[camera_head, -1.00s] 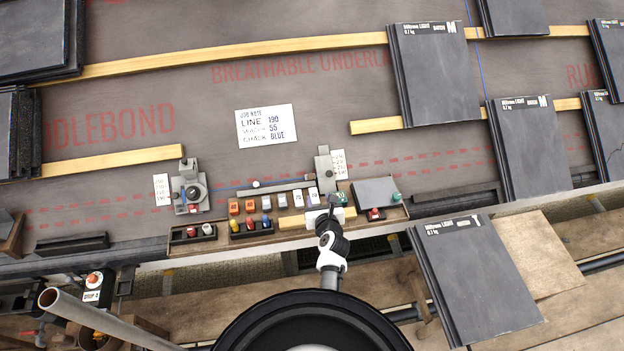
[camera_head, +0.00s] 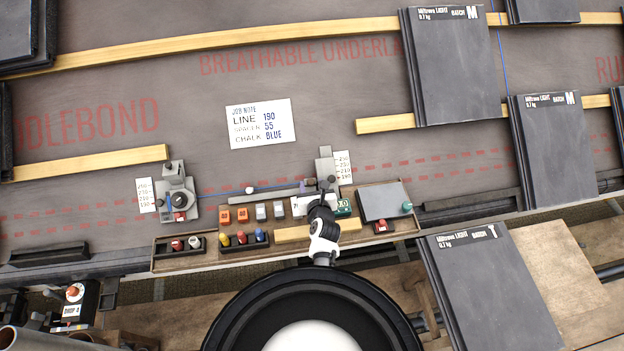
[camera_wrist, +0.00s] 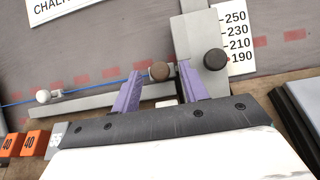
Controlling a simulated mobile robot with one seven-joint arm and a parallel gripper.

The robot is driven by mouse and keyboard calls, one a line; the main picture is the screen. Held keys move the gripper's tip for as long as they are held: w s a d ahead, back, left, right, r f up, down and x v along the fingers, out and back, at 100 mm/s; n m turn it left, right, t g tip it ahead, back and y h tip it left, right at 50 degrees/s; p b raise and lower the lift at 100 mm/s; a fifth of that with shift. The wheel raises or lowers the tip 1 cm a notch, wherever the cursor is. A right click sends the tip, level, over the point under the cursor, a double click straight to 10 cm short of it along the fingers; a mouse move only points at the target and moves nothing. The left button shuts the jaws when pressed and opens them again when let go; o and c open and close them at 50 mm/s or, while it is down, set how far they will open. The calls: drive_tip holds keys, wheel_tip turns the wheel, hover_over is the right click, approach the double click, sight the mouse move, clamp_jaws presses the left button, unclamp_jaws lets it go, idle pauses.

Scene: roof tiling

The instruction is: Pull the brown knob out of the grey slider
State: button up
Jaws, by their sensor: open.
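The brown knob (camera_wrist: 159,71) shows in the wrist view beside the left edge of the upright grey slider (camera_wrist: 192,28), near the end of a blue line. My gripper (camera_wrist: 160,82) is open, its two purple fingers apart on either side of the knob. The right finger overlaps the slider's lower part in the picture; I cannot tell whether either finger touches the knob. In the head view my gripper (camera_head: 317,196) is just below the slider (camera_head: 325,162), and its wrist hides part of the area.
A black knob (camera_wrist: 215,59) sits on the slider beside a number scale (camera_wrist: 236,42). A white knob (camera_wrist: 43,96) is at the blue line's left. Orange blocks (camera_head: 225,216) and a grey plate (camera_head: 383,201) are on the wooden tray (camera_head: 160,266) below.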

drive_tip(key=shift+w, duration=0.25)
drive_tip(key=shift+c, duration=0.3)
clamp_jaws()
drive_tip(key=shift+a, duration=0.15)
